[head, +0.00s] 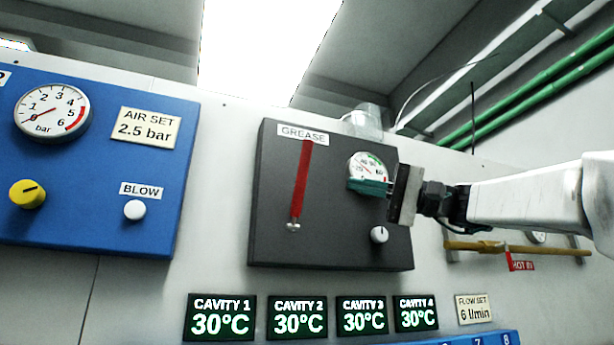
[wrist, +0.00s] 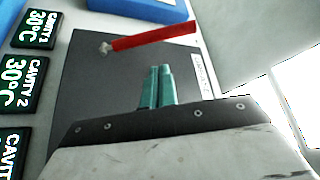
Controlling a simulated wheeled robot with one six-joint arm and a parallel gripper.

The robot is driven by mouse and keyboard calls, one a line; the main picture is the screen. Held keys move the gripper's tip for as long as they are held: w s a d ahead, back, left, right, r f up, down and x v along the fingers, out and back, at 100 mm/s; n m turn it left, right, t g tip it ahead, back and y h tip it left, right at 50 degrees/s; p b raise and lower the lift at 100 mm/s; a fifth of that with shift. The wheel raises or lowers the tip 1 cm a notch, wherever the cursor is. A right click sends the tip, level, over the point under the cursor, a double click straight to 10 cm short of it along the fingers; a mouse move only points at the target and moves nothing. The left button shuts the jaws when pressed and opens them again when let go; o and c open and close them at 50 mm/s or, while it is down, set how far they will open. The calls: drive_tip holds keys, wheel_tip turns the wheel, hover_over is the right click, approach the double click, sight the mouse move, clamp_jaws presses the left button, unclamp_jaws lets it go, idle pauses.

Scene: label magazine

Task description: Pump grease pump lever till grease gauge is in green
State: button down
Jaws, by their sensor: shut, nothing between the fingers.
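The red grease pump lever (head: 301,182) is on the dark grey GREASE panel (head: 275,237), nearly upright, with its pivot at the lower end. It also shows in the wrist view (wrist: 150,40). The round white grease gauge (head: 362,161) is to the right of the lever; its lower part is hidden by my gripper, and its needle cannot be read clearly. My gripper (head: 352,186) has green fingers, shut and empty, in front of the gauge and to the right of the lever, apart from it. In the wrist view its fingertips (wrist: 162,68) point toward the lever.
A white knob (head: 379,235) is below the gauge on the same panel. A blue panel (head: 100,215) with an air gauge (head: 52,112), yellow knob (head: 27,194) and BLOW button (head: 134,210) is at left. Cavity displays (head: 298,318) run below. A yellow pipe (head: 480,246) is at right.

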sight(302, 178)
drive_tip(key=x, duration=1)
